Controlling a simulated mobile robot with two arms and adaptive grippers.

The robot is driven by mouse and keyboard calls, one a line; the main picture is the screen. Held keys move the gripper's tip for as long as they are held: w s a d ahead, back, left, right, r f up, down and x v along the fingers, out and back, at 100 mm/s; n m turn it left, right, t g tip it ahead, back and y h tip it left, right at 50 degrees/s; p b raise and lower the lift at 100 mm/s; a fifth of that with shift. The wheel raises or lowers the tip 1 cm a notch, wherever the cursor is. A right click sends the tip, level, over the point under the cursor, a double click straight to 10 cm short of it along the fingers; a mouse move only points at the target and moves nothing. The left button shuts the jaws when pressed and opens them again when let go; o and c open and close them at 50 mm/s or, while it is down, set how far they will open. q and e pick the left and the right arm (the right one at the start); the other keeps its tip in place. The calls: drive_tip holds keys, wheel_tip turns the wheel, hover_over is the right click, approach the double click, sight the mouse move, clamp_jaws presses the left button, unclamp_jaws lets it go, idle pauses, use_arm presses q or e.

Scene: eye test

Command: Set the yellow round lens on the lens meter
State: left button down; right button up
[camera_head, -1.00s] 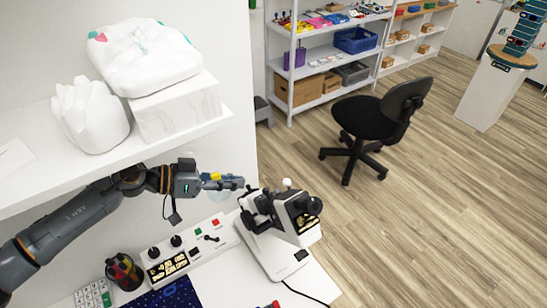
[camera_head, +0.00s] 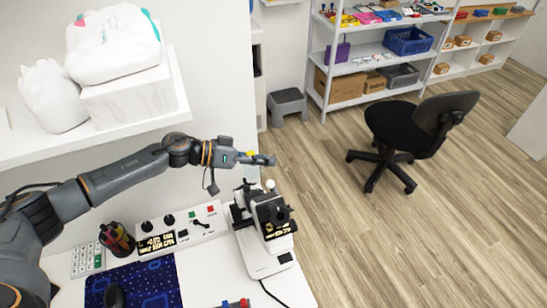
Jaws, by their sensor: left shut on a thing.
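The lens meter (camera_head: 256,258) is a white and black instrument standing upright on the white desk, right of the control panel. My left gripper (camera_head: 268,159) reaches in from the left and is just above the top of the lens meter in the picture, apart from it. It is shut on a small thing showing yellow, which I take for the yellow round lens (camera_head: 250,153). Most of the lens is hidden or too small to make out. My right gripper is not in view.
A white control panel (camera_head: 205,217) with knobs and buttons, a pen cup (camera_head: 116,238), a calculator (camera_head: 87,261) and a dark blue mat (camera_head: 155,285) are on the desk. A shelf (camera_head: 150,122) with white bags and a box overhangs at left. A black chair (camera_head: 405,125) stands beyond.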

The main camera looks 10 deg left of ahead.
sight(264, 169)
use_arm(q)
drive_tip(key=shift+s+a+f+b, duration=0.2)
drive_tip(key=shift+s+f+b, duration=0.55)
drive_tip(key=shift+f+b, duration=0.2)
drive_tip(key=shift+s+d+f, duration=0.15)
drive_tip(key=shift+d+f, duration=0.05)
drive_tip(key=shift+f, duration=0.1)
drive_tip(key=shift+s+d+f+b, duration=0.3)
drive_tip(key=shift+s+d+f, duration=0.15)
drive_tip(key=shift+f, duration=0.25)
drive_tip(key=shift+s+d+f+b, duration=0.25)
drive_tip(key=shift+s+d+f, duration=0.15)
drive_tip(key=shift+s+f, duration=0.2)
drive_tip(key=shift+s+d+f+b, duration=0.3)
drive_tip(key=shift+s+d+f, duration=0.15)
drive_tip(key=shift+f, duration=0.3)
drive_tip(key=shift+s+f, duration=0.25)
drive_tip(key=shift+f, duration=0.1)
drive_tip(key=shift+s+d+f, duration=0.1)
drive_tip(key=shift+s+f, duration=0.05)
drive_tip(key=shift+f, duration=0.05)
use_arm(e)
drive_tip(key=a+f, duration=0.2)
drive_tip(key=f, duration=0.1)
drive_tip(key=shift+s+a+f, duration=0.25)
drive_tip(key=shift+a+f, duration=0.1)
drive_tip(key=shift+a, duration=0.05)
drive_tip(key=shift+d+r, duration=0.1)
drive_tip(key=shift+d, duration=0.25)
